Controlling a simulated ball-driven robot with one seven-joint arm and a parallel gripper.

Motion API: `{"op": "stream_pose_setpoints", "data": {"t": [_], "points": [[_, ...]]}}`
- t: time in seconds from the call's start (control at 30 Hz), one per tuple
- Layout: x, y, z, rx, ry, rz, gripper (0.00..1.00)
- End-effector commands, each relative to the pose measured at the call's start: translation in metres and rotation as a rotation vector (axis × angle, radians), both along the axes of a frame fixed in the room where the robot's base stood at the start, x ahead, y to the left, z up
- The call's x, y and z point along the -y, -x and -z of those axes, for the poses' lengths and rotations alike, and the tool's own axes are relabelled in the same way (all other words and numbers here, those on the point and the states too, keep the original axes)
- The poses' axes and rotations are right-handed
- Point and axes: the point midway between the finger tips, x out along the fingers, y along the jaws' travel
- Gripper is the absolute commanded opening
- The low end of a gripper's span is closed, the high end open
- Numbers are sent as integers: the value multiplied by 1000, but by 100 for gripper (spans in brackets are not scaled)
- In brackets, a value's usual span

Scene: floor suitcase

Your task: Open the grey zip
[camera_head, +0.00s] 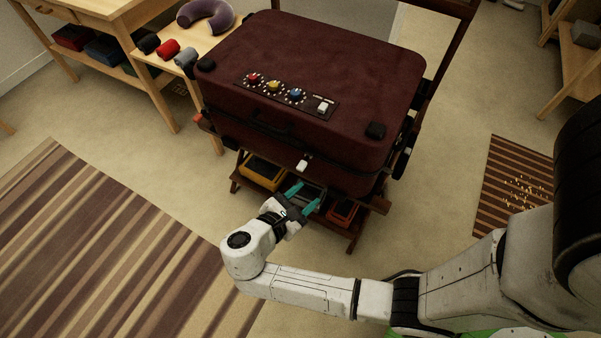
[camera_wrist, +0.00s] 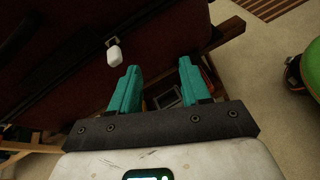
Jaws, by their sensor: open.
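A closed dark maroon suitcase (camera_head: 310,75) lies flat on a wooden rack. A dark zip line (camera_head: 250,128) runs around its side. A small pale, whitish-grey zip pull (camera_head: 302,165) hangs on the front side; it also shows in the wrist view (camera_wrist: 114,55), left of the fingers. My gripper (camera_head: 306,198) has teal fingers and is open and empty, just below and in front of the pull. In the wrist view my gripper (camera_wrist: 158,78) shows its two fingers apart, with the pull outside them, near the left fingertip. They do not touch it.
A panel with red, yellow and blue dials and a pale switch (camera_head: 323,106) sits on the lid. Yellow (camera_head: 262,172) and red (camera_head: 341,213) bins stand under the rack. A wooden side table (camera_head: 160,60) stands left. Open floor and a striped rug (camera_head: 90,240) lie in front.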

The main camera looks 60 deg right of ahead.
Motion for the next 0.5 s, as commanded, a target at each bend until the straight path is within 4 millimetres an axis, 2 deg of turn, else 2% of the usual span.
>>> {"op": "stream_pose_setpoints", "data": {"t": [0.03, 0.1, 0.27, 0.37, 0.5], "points": [[-7, -13, 9, -73, 85, -58, 47], [-16, -27, 5, -159, 186, -121, 47], [-30, -43, -2, -272, 325, -194, 47], [-30, -46, -4, -293, 350, -205, 47], [-15, -46, -5, -293, 349, -203, 47]]}}
